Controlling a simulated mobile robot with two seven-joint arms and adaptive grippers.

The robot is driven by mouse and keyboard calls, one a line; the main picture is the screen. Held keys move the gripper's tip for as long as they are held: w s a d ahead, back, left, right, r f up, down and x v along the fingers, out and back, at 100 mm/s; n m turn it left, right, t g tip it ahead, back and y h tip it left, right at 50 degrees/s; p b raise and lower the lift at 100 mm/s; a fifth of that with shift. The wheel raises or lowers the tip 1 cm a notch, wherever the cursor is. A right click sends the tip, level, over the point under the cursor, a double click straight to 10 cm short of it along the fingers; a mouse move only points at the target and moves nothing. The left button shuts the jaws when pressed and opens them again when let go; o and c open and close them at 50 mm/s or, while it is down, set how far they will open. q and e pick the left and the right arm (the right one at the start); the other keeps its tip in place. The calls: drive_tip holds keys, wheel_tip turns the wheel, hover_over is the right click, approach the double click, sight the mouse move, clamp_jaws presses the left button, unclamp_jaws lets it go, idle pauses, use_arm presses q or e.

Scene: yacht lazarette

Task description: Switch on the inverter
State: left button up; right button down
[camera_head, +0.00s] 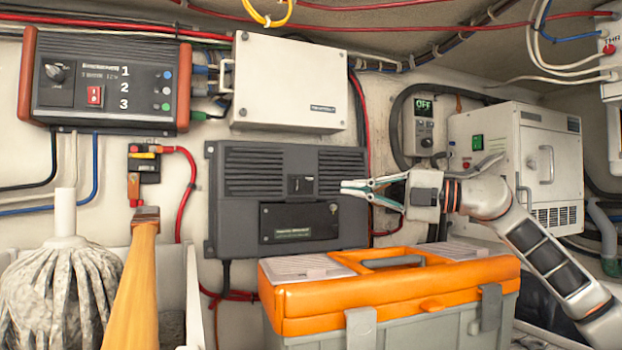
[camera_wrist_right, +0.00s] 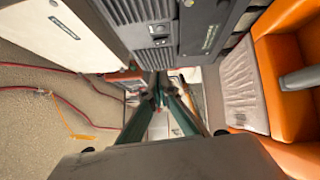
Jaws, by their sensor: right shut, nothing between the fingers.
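A dark grey finned box (camera_head: 230,215), which looks like the inverter, is mounted on the wall in the middle of the head view. A small black switch (camera_head: 300,185) sits in a recess on its front. My right gripper (camera_head: 345,187) reaches in from the right, fingers shut and empty, with the tips in front of the box's right part, right of the switch. I cannot tell whether the tips touch the box. In the right wrist view the box (camera_wrist_right: 135,12) and its switch (camera_wrist_right: 160,36) lie above the fingertips (camera_wrist_right: 160,80). My left gripper is not in view.
An orange-lidded toolbox (camera_head: 390,290) stands below the right arm. A mop (camera_head: 60,285) and a wooden handle (camera_head: 140,285) stand at left front. A charger (camera_head: 105,85), a white box (camera_head: 290,85) and a white cabinet (camera_head: 520,155) with cables surround the box.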

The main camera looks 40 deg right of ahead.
sight(297, 185)
use_arm(q)
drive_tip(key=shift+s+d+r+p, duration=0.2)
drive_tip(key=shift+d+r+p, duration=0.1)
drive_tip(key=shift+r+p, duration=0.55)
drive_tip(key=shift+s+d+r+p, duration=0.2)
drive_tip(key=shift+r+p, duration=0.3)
drive_tip(key=shift+p, duration=0.55)
use_arm(e)
drive_tip(key=shift+w+d+x, duration=0.25)
drive_tip(key=shift+d+x, duration=0.15)
drive_tip(key=shift+x, duration=1.5)
drive_tip(key=shift+w+d+x, duration=0.2)
drive_tip(key=shift+d+x, duration=0.15)
drive_tip(key=shift+x, duration=1.55)
drive_tip(key=shift+w+d+x, duration=0.25)
drive_tip(key=shift+d+x, duration=0.15)
drive_tip(key=shift+x, duration=1.55)
drive_tip(key=shift+r, duration=0.15)
